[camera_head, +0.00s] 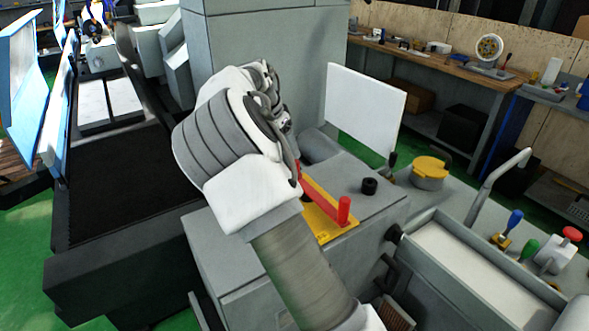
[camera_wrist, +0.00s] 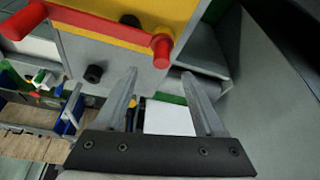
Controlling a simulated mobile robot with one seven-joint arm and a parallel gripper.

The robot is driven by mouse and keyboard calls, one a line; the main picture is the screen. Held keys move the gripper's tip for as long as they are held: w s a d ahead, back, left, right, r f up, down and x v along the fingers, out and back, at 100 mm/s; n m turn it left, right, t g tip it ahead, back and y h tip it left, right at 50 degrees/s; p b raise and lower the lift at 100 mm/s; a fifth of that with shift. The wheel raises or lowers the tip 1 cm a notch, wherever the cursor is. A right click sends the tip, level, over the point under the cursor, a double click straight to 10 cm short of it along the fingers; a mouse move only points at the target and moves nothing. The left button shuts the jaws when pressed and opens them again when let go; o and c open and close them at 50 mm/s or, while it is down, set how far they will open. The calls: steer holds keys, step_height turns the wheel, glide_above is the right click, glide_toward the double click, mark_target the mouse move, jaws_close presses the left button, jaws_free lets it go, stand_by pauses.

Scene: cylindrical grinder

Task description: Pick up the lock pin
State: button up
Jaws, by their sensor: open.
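No part is clearly marked as the lock pin. A red handle (camera_head: 344,208) with an upright end stands at a yellow plate (camera_head: 318,226) on the grey cabinet, partly hidden by my arm. In the wrist view the red bar (camera_wrist: 100,32) crosses the yellow plate (camera_wrist: 185,12), which has a small dark round spot. A short black cylinder (camera_head: 369,186) stands on the cabinet top; a similar black piece shows in the wrist view (camera_wrist: 95,73). My gripper (camera_wrist: 158,76) is open, with nothing seen held, its fingertips apart from the red bar. The arm hides it in the head view.
A white panel (camera_head: 364,108) stands behind the cabinet and shows between my fingers. A yellow-capped pot (camera_head: 429,170), a bent grey pipe (camera_head: 497,180) and a trough (camera_head: 470,262) are to the right. A tall grey housing (camera_head: 262,45) rises behind my arm.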

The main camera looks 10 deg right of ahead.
mark_target(294, 162)
steer(key=x, duration=0.4)
steer(key=shift+d+f, duration=0.1)
steer(key=shift+f, duration=0.1)
steer(key=shift+w+p+x, duration=0.15)
steer(key=shift+p+x, duration=0.25)
steer(key=shift+x, duration=0.9)
steer(key=shift+w+p+x, duration=0.15)
steer(key=shift+p+x, duration=0.2)
steer(key=shift+x, duration=0.95)
steer(key=shift+d+r, duration=0.1)
steer(key=shift+c, duration=0.3)
jaws_close()
